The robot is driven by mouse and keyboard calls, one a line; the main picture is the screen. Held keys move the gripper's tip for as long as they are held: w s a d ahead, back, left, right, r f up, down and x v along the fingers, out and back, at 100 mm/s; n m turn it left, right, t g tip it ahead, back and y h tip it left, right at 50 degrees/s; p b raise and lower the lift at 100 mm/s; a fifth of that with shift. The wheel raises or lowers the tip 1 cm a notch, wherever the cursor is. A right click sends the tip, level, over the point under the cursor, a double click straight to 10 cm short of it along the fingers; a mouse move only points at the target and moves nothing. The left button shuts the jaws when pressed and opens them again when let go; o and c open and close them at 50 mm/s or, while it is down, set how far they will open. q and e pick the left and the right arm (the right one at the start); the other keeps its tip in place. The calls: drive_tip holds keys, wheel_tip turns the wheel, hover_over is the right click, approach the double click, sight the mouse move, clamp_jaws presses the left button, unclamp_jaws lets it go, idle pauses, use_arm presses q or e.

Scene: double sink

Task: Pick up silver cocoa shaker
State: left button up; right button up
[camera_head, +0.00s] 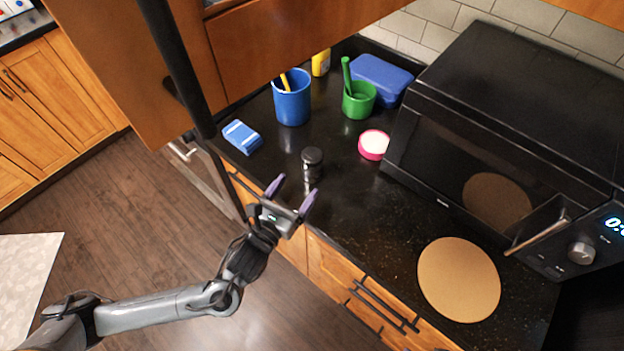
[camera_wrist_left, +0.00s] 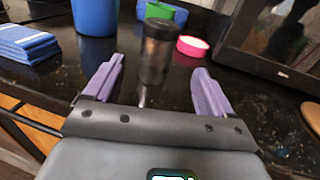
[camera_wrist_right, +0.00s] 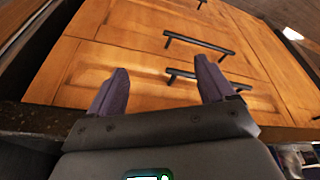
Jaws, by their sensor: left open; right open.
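A blue and white sponge pack (camera_head: 242,137) lies left of the shaker. A blue cup (camera_head: 292,98), a green cup (camera_head: 359,100) and a pink-rimmed dish (camera_head: 374,145) stand behind it. A black microwave (camera_head: 500,130) fills the right. A round tan board (camera_head: 458,280) lies in front.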

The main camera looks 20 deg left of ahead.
sight(308, 171)
use_arm(q)
drive_tip(key=shift+w+a+f+m+b, duration=0.1)
drive_tip(key=shift+w+f+m+b, duration=0.25)
drive_tip(key=shift+w, duration=0.2)
drive_tip(key=w, duration=0.4)
drive_tip(key=shift+w+d+r, duration=0.1)
drive_tip(key=shift+w+d, duration=0.25)
drive_tip(key=shift+w+d+r+b, duration=0.1)
drive_tip(key=shift+w+r+b, duration=0.1)
drive_tip(key=shift+w, duration=0.7)
drive_tip(key=shift+w+d+r+b, duration=0.1)
drive_tip(key=shift+w+r+b, duration=0.1)
drive_tip(key=shift+w, duration=0.65)
drive_tip(key=shift+w+d+r+b, duration=0.1)
drive_tip(key=shift+w+b, duration=0.1)
drive_tip(key=shift+w, duration=0.7)
use_arm(e)
wheel_tip(308, 171, down, 3)
drive_tip(key=shift+r, duration=0.2)
use_arm(q)
drive_tip(key=c, duration=1.1)
use_arm(e)
drive_tip(key=shift+d, duration=0.1)
use_arm(q)
drive_tip(key=shift+r, duration=0.2)
